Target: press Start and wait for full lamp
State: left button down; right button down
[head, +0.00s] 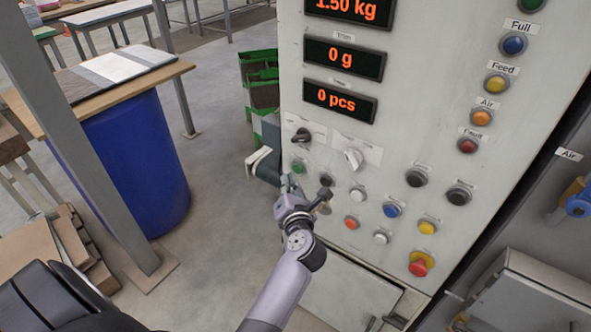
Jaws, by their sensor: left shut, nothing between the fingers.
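The pale control panel (395,130) fills the middle and right of the head view. A green button (298,166) sits at its lower left, with a black button (326,179) beside it; their labels are too small to read. My left gripper (289,184) is shut and empty, its tip just below the green button in the picture. I cannot tell whether it touches the panel. The blue lamp (513,44) under the label "Full" looks unlit. My right gripper is not in view.
Displays read 1.50 kg (349,9), 0 g (343,57) and 0 pcs (340,101). Two selector knobs (354,158) and several other buttons surround the gripper. A red mushroom button (421,264) sits lower right. A blue drum (135,165) and a grey post (85,125) stand left.

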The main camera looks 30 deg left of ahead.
pick_arm(q)
jog(key=shift+w, duration=0.15)
dwell(0.5)
jog(key=shift+w, duration=0.35)
dwell(0.3)
jog(key=shift+w, duration=0.3)
jog(key=shift+s, duration=0.15)
jog(key=shift+s+p, duration=0.5)
jog(key=shift+s, duration=0.15)
